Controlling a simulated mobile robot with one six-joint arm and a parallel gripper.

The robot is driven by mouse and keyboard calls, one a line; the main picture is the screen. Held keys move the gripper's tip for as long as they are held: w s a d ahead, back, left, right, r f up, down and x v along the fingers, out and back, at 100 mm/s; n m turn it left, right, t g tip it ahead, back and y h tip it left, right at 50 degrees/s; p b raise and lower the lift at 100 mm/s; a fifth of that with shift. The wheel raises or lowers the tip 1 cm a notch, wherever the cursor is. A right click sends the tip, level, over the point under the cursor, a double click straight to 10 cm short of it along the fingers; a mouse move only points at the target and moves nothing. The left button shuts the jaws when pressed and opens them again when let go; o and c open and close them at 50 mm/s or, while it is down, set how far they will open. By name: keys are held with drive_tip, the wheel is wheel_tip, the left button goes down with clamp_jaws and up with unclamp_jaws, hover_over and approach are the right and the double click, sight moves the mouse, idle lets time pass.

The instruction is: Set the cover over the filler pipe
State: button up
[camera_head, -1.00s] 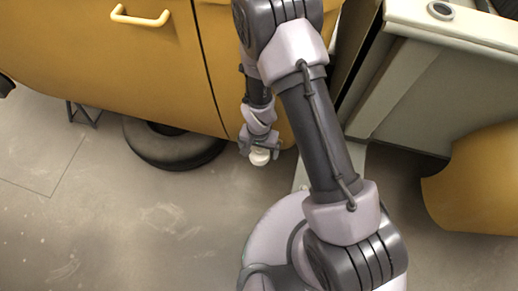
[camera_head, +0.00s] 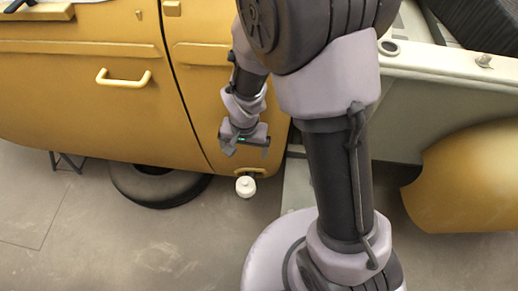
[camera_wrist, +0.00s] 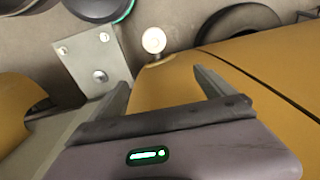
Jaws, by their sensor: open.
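The cover (camera_head: 245,188), a small round off-white cap with a knob, is just outside the lower edge of the yellow body panel. In the wrist view the cover (camera_wrist: 154,39) shows as a pale disc at the end of a short stub, the filler pipe (camera_wrist: 160,56), which comes out of the yellow panel. The cover hides most of the pipe, so I cannot tell how fully it is seated. My gripper (camera_head: 247,152) is open and empty, apart from the cover and above it in the head view. Its two fingers (camera_wrist: 160,84) also show in the wrist view.
The yellow vehicle body (camera_head: 90,110) with a door handle (camera_head: 123,78) is close beside my gripper. A dark tyre (camera_head: 158,184) lies below it. A pale bed wall (camera_head: 440,85) and yellow fender (camera_head: 465,180) are at right. Bare floor (camera_head: 130,245) is open in front.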

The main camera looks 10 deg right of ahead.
drive_tip(key=s+d+r+t, duration=0.1)
drive_tip(key=d+r, duration=0.1)
drive_tip(key=r, duration=0.6)
drive_tip(key=s+d+r+t, duration=0.1)
drive_tip(key=s+d+r, duration=0.1)
drive_tip(key=r, duration=0.6)
drive_tip(key=s+d+r+t+y, duration=0.1)
drive_tip(key=s+r+t, duration=0.1)
drive_tip(key=s+r, duration=0.8)
drive_tip(key=shift+d+r+t+y, duration=0.25)
drive_tip(key=shift+d+t+y, duration=0.05)
drive_tip(key=shift+t, duration=0.1)
drive_tip(key=shift+s+d, duration=0.1)
